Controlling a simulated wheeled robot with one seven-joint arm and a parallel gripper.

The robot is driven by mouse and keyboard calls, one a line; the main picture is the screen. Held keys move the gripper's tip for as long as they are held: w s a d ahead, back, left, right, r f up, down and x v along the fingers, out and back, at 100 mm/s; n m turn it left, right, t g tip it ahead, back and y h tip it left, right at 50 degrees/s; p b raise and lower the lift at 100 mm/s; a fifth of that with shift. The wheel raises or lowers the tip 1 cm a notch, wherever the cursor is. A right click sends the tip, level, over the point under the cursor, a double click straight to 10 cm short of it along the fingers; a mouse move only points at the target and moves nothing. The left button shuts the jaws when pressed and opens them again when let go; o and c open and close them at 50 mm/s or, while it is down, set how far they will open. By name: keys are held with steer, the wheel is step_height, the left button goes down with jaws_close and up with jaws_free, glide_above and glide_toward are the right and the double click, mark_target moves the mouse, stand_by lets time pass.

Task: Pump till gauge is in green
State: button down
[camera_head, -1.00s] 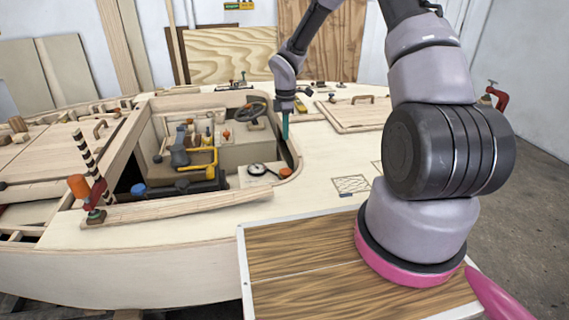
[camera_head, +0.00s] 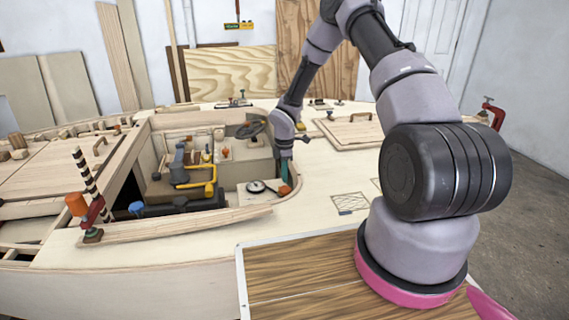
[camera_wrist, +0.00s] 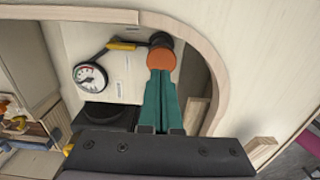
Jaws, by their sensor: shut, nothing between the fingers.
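The pump's orange round knob (camera_wrist: 161,60) sits on a dark stem in the curved corner of the cockpit. It shows in the head view (camera_head: 284,190) just below my gripper. The round white gauge (camera_wrist: 91,77) lies to its left, joined by a dark hose with a yellow piece; it also shows in the head view (camera_head: 256,187). Its dial has a red part, but I cannot read the needle. My gripper (camera_wrist: 160,75), with teal fingers, is shut and empty. Its fingertips (camera_head: 284,176) overlap the knob's edge in the wrist view; I cannot tell whether they touch.
The curved wooden cockpit rim (camera_wrist: 215,50) runs close around the knob and my fingers. A steering wheel (camera_head: 250,129) is behind my gripper. Yellow pipework (camera_head: 208,185) stands to the left. The deck to the right (camera_head: 330,175) is largely clear.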

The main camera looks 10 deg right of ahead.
steer(key=shift+f, duration=1.7)
steer(key=shift+f, duration=2.05)
steer(key=shift+s, duration=0.1)
step_height(320, 180, up, 14)
steer(key=shift+r, duration=0.2)
